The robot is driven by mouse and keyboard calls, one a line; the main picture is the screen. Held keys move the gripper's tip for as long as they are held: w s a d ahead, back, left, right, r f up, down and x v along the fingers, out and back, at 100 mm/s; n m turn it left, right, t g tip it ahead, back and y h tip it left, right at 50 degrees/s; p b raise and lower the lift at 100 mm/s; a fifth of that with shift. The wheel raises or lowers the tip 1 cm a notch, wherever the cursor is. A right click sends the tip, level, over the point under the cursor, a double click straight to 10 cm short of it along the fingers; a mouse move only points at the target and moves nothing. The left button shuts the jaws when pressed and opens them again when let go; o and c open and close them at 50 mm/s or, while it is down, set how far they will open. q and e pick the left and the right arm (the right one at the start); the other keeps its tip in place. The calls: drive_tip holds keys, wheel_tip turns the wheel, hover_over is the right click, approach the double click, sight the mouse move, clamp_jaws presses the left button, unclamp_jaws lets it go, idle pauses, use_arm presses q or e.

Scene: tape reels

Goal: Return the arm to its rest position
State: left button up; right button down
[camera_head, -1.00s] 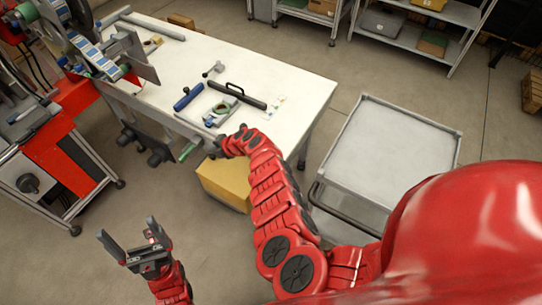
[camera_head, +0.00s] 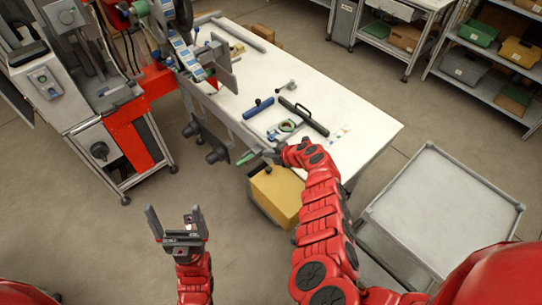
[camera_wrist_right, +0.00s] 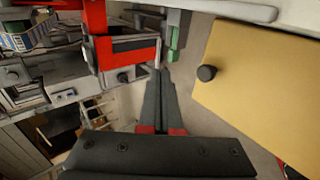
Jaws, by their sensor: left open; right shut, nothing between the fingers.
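My right arm reaches forward from the lower right to the front edge of the white table (camera_head: 345,146). My right gripper (camera_head: 268,156) is at that edge, above the yellow box, small and partly hidden by its own wrist. In the right wrist view its fingers (camera_wrist_right: 160,78) are together with nothing between them. My left gripper (camera_head: 175,215) is open and empty, raised over the bare floor at the lower left, fingers pointing up. It is well apart from the table.
A yellow box (camera_head: 276,196) is below the table's front edge, close to my right gripper. A grey cart (camera_head: 440,210) stands right of my right arm. A red-framed machine (camera_head: 130,125) stands at left. Blue and black rollers (camera_head: 303,116) lie on the table.

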wheel_tip(320, 180, up, 8)
drive_tip(key=p, duration=0.1)
drive_tip(key=shift+w+r+p, duration=0.15)
drive_tip(key=shift+r+p, duration=0.1)
drive_tip(key=shift+p, duration=0.05)
drive_tip(key=shift+d, duration=0.15)
